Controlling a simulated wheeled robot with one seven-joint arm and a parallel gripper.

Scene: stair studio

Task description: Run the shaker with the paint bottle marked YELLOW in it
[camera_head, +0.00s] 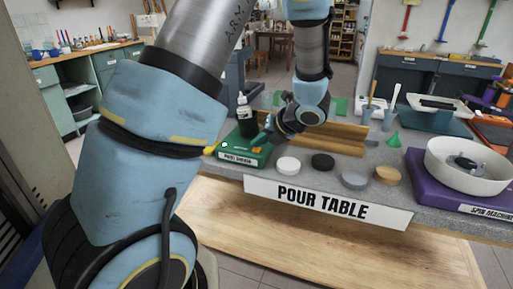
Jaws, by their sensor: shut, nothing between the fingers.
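The green paint shaker (236,160), with a label on its front, sits at the left end of the pour table (430,206). A bottle (246,114) with a white body and dark cap stands upright in or just behind the shaker; I cannot tell which, and its marking is too small to read. A small pale green spot (224,145) shows on the shaker's top left. My gripper (259,139) is shut and empty, low over the right side of the shaker; I cannot tell if it touches. A small yellow thing (210,150) shows at the shaker's left, partly hidden by my arm.
White (289,165), black (322,161), grey (354,180) and tan (387,175) discs lie right of the shaker. A wooden trough (340,138) is behind them. A white bowl (468,165) sits on the purple spin machine (425,190) at right.

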